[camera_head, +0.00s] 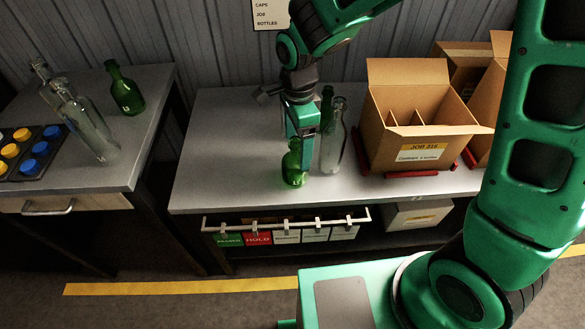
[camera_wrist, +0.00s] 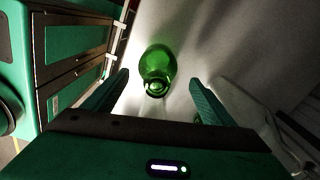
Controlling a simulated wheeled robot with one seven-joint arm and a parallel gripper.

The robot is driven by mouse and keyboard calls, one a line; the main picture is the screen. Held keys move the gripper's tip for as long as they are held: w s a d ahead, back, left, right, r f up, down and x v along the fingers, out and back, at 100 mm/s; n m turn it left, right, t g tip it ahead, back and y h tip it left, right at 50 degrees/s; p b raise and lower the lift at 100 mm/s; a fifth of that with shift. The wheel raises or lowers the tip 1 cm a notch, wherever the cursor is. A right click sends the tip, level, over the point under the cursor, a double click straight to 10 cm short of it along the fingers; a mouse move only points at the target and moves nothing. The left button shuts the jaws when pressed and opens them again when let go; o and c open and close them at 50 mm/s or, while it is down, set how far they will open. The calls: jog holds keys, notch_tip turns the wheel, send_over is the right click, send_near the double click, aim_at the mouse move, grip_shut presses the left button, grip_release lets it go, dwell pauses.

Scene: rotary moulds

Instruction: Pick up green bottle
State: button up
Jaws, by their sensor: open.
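A green bottle (camera_head: 293,168) stands upright near the front of the middle workbench; in the wrist view it (camera_wrist: 157,62) shows from above, its mouth facing the camera. My gripper (camera_head: 303,150) is open and points down at this bottle, partly covering it in the head view. In the wrist view the bottle appears between the two fingers, with a visible gap on each side; contact cannot be seen. A second green bottle (camera_head: 327,103) stands behind, partly hidden by my gripper. A third green bottle (camera_head: 124,92) stands on the left bench.
A clear bottle (camera_head: 334,145) stands close right of my gripper. An open divided carton (camera_head: 415,135) sits further right on a red base. The workbench (camera_head: 225,150) is bare to the left. The left bench holds clear bottles (camera_head: 88,125) and a cap tray (camera_head: 27,170).

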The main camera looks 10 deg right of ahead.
aim_at(296, 156)
jog(key=f, duration=0.4)
jog(key=shift+s+a, duration=0.2)
jog(key=shift+s, duration=0.1)
jog(key=shift+f, duration=0.65)
jog(key=shift+w, duration=0.1)
jog(key=c, duration=1.4)
jog(key=shift+r, duration=0.1)
jog(key=shift+r, duration=0.5)
notch_tip(296, 156, up, 3)
jog(key=shift+f, duration=0.1)
jog(key=s+a+r, duration=0.2)
jog(key=s, duration=0.1)
jog(key=s+a+r, duration=0.2)
jog(key=s+a, duration=0.1)
jog(key=s+a+r, duration=0.2)
jog(key=s+r, duration=0.1)
jog(key=shift+a, duration=0.35)
jog(key=shift+w+r, duration=0.1)
jog(key=shift+r, duration=0.05)
